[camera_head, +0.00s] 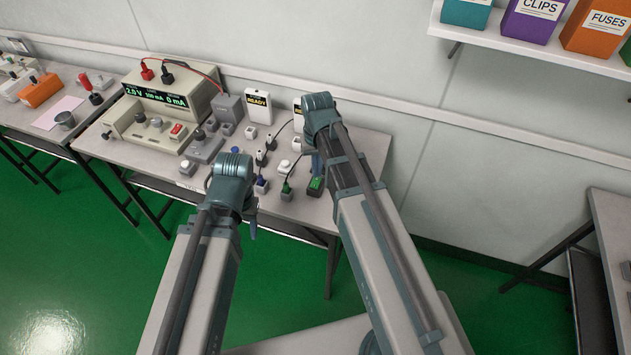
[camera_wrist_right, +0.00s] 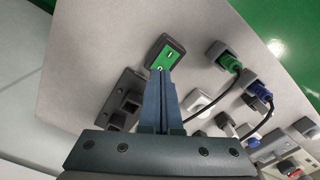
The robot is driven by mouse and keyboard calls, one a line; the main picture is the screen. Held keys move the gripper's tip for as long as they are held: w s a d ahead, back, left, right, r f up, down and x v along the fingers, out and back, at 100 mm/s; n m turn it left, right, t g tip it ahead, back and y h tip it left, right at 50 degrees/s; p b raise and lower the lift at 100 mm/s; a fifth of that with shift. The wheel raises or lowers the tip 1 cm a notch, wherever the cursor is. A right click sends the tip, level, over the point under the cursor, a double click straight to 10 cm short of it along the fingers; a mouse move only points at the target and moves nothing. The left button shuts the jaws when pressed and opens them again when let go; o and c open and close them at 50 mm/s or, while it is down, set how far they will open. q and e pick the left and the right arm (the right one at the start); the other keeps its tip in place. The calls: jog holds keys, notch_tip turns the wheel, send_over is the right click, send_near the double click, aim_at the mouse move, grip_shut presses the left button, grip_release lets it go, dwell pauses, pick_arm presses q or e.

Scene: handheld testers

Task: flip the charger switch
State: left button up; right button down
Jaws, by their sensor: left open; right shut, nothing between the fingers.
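A green rocker switch in a dark housing (camera_head: 316,187) sits near the front right of the bench. In the right wrist view the green switch (camera_wrist_right: 168,54) shows small white marks; which side is pressed is unclear. My right gripper (camera_wrist_right: 160,77) is shut and empty, its blue fingertips right at the lower edge of the switch in that view. Whether they touch it I cannot tell. In the head view the right gripper (camera_head: 318,163) is just behind the switch, partly hidden by my arm. My left gripper (camera_head: 250,222) is open and empty, left of the switch near the bench's front edge.
Plugs with green (camera_head: 286,189) and blue (camera_head: 261,185) ends and black cables lie left of the switch. A dark socket block (camera_wrist_right: 123,98) is beside it. A power supply (camera_head: 165,95) and READY testers (camera_head: 258,107) stand further back. The bench's right end is bare.

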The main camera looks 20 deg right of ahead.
aim_at(316, 179)
jog(key=shift+f+b, duration=0.9)
dwell(0.8)
jog(key=shift+r, duration=0.2)
notch_tip(316, 179, up, 7)
jog(key=p, duration=0.7)
jog(key=shift+f, duration=0.1)
jog(key=shift+a, duration=0.1)
jog(key=s+a+n+h, duration=0.1)
jog(key=s+a+n, duration=0.3)
jog(key=s+a, duration=0.6)
jog(key=s, duration=0.4)
jog(key=shift+s+a+n, duration=0.15)
jog(key=shift+n, duration=0.15)
